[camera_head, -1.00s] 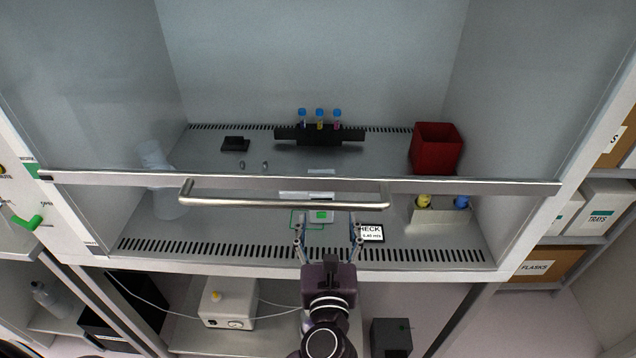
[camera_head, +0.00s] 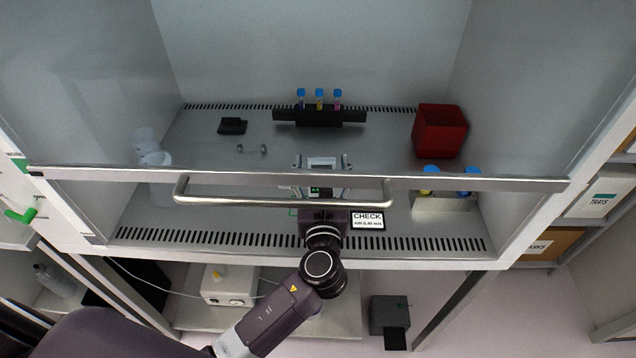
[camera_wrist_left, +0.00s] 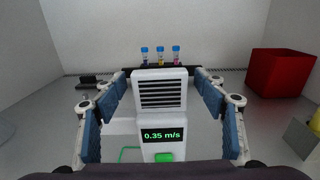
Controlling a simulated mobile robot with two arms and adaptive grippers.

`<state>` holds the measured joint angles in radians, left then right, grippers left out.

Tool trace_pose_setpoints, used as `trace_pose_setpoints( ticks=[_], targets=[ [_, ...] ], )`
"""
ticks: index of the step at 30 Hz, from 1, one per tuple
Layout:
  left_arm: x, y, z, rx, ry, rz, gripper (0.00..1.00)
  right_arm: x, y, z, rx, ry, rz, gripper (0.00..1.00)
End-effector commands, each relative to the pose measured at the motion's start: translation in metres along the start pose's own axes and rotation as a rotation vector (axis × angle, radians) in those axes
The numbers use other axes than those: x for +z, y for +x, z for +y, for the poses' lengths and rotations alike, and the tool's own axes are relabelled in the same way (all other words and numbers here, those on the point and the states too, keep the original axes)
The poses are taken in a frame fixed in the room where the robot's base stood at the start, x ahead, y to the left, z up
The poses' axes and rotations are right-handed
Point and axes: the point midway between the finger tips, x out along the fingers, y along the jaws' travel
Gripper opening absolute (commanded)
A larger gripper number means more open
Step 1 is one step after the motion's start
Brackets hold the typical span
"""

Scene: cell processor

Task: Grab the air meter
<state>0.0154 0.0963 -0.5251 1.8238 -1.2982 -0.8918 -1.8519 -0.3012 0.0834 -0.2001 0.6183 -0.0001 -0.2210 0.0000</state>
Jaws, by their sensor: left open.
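The air meter (camera_wrist_left: 160,112) is a white device with a dark slatted grille on its upper part. Its dark display reads 0.35 m/s, with a green button below. In the head view its top (camera_head: 322,163) shows behind the sash handle, and the handle and my gripper hide part of it. My left gripper (camera_head: 322,161) is open, reaching under the sash, with one finger on each side of the meter. In the wrist view the blue finger pads stand left and right of the meter, with gaps showing. My right gripper is not in view.
The sash's metal handle (camera_head: 285,202) spans above my left wrist. A black rack (camera_head: 350,116) with three blue-capped tubes stands behind the meter. A red bin (camera_head: 440,131) is at right. A CHECK sign (camera_head: 367,220) sits right of my wrist; a clear container (camera_head: 150,147) is at left.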

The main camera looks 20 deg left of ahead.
Motion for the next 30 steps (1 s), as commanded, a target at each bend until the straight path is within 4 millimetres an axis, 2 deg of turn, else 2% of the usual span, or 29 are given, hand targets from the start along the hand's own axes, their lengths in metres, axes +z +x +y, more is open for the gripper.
trace_pose_setpoints(
  ticks=[2, 5, 16, 23, 30],
  targets=[
    [-0.001, 0.0, 0.0, 0.0, 0.0, 0.0, 0.65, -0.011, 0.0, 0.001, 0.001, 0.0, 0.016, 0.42],
    [-0.001, 0.0, 0.0, 0.0, 0.0, 0.0, 0.65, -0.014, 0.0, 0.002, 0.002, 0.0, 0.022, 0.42],
    [-0.001, 0.0, 0.0, 0.0, 0.0, 0.0, 0.26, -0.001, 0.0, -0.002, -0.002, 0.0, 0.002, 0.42],
    [0.0, 0.0, 0.0, 0.0, -0.001, -0.001, 0.0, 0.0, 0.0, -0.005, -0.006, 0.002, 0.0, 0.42],
    [0.001, 0.0, 0.0, 0.0, -0.001, -0.001, 0.0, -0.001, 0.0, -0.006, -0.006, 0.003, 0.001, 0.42]
  ],
)
